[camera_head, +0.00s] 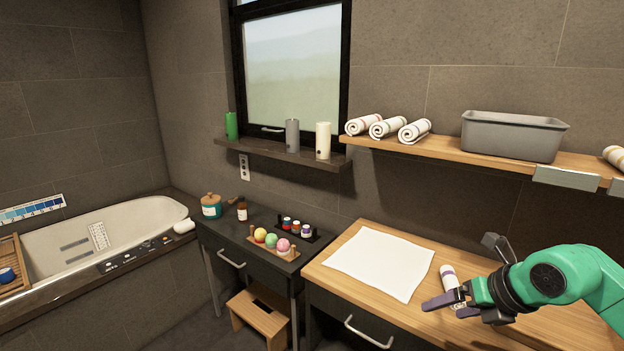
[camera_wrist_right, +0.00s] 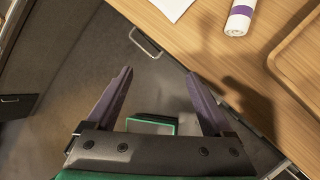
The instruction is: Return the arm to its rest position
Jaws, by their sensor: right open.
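My right gripper (camera_head: 452,303) reaches in from the right side of the head view, over the front part of the wooden counter (camera_head: 345,262). Its purple fingers are spread apart. In the right wrist view, the open fingers (camera_wrist_right: 159,73) have nothing between them, with the dark floor below and the counter edge beyond. A white rolled towel with a purple band (camera_head: 448,276) lies on the counter behind the fingers in the head view. The towel (camera_wrist_right: 239,18) lies apart from the fingers in the wrist view. My left gripper is not in view.
A white sheet (camera_head: 380,262) lies flat on the counter. A wooden tray (camera_wrist_right: 302,62) is at the right in the wrist view. A shelf (camera_head: 430,150) above holds rolled towels (camera_head: 388,126) and a grey bin (camera_head: 512,137). A drawer handle (camera_head: 368,333) projects from the counter front.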

